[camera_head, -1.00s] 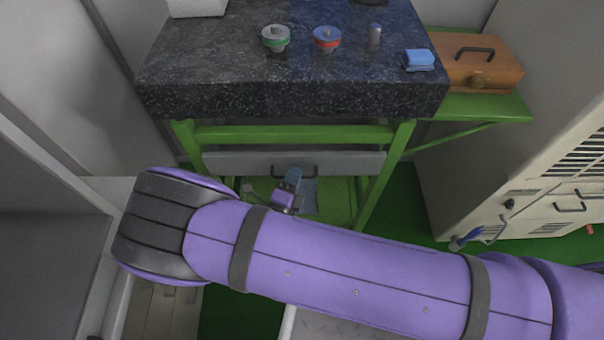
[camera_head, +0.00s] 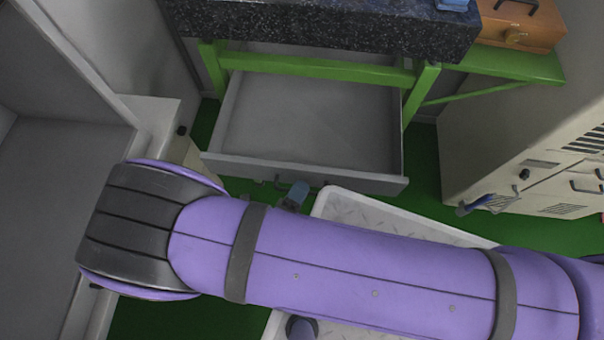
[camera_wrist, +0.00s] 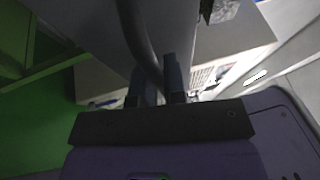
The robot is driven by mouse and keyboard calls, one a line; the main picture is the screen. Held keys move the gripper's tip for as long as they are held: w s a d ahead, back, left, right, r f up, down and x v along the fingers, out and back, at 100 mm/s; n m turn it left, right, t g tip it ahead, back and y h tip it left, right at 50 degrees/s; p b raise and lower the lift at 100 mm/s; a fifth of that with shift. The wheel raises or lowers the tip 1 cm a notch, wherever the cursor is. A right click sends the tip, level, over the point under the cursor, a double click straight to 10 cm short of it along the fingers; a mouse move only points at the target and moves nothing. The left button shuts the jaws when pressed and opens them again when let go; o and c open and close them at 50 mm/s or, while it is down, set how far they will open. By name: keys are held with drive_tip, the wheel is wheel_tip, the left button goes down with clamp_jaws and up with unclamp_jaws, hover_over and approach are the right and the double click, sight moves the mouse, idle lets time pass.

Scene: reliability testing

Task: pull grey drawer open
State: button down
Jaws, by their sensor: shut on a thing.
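The grey drawer (camera_head: 310,125) under the dark stone worktop is pulled well out in the head view, and its empty inside shows. Its dark handle (camera_head: 284,184) is on the front panel, partly hidden by my gripper. My gripper (camera_head: 294,193) is at the handle, mostly hidden behind my purple arm. In the wrist view the two fingers of my gripper (camera_wrist: 158,85) are closed around the dark curved handle bar (camera_wrist: 140,40). The drawer's grey front (camera_wrist: 90,25) fills the upper left there.
The speckled worktop (camera_head: 330,30) stands on a green frame (camera_head: 310,68). An orange case (camera_head: 520,25) sits on a green side shelf. A beige cabinet (camera_head: 530,150) stands on the right. My white base plate lies below the drawer front.

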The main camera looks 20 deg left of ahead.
drive_tip(key=shift+s, duration=0.15)
drive_tip(key=c, duration=1.5)
unclamp_jaws()
